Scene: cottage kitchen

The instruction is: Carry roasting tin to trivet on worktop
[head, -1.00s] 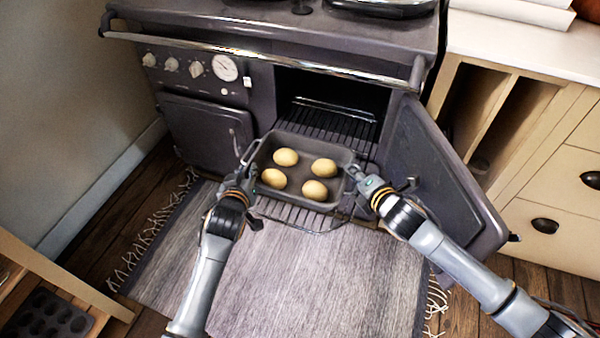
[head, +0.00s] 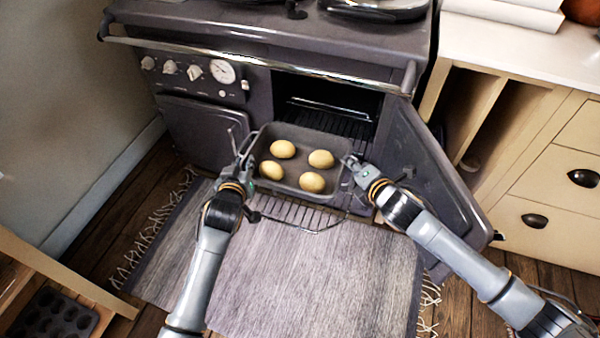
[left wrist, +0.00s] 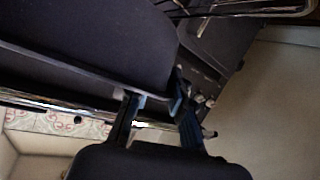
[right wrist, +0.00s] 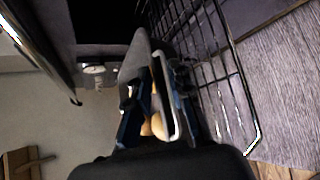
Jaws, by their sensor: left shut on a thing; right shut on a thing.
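The grey roasting tin (head: 296,166) is level in front of the open oven, over the pulled-out wire rack, with several round yellow potatoes (head: 312,182) in it. My left gripper (head: 245,164) is shut on the tin's left end. My right gripper (head: 354,164) is shut on its right end; the right wrist view shows the handle (right wrist: 166,95) between the fingers. The tin appears slightly above the rack. The pale worktop (head: 520,50) is at the upper right; no trivet is visible on its shown part.
The open oven door (head: 425,165) stands right of the tin, close to my right arm. The wire rack (head: 300,215) juts out below the tin. A chrome rail (head: 250,60) runs across the stove front. A striped rug (head: 310,270) covers the floor. White books (head: 510,12) lie on the worktop.

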